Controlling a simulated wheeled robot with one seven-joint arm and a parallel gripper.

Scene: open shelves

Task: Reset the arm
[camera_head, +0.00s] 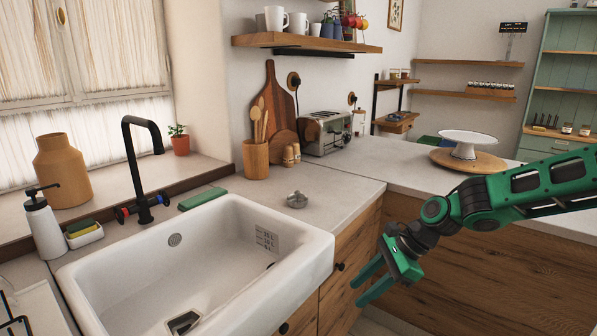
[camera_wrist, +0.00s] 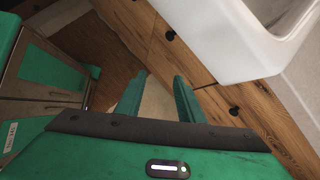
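My gripper (camera_head: 364,282) is at the right of the sink in the head view, in front of the wooden cabinet fronts. Its two green fingers are spread apart with nothing between them. In the wrist view my gripper (camera_wrist: 160,92) points down toward the floor, with a clear gap between the fingers. My arm reaches in from the right edge of the head view, bent down at the wrist.
The white sink (camera_head: 322,250) is just left of my gripper; its edge also shows in the wrist view (camera_wrist: 225,50). Wooden drawers (camera_head: 345,255) with dark knobs are close behind. A white cake stand (camera_head: 466,140) stands on the counter (camera_head: 345,180). A small metal object (camera_head: 297,200) lies by the sink.

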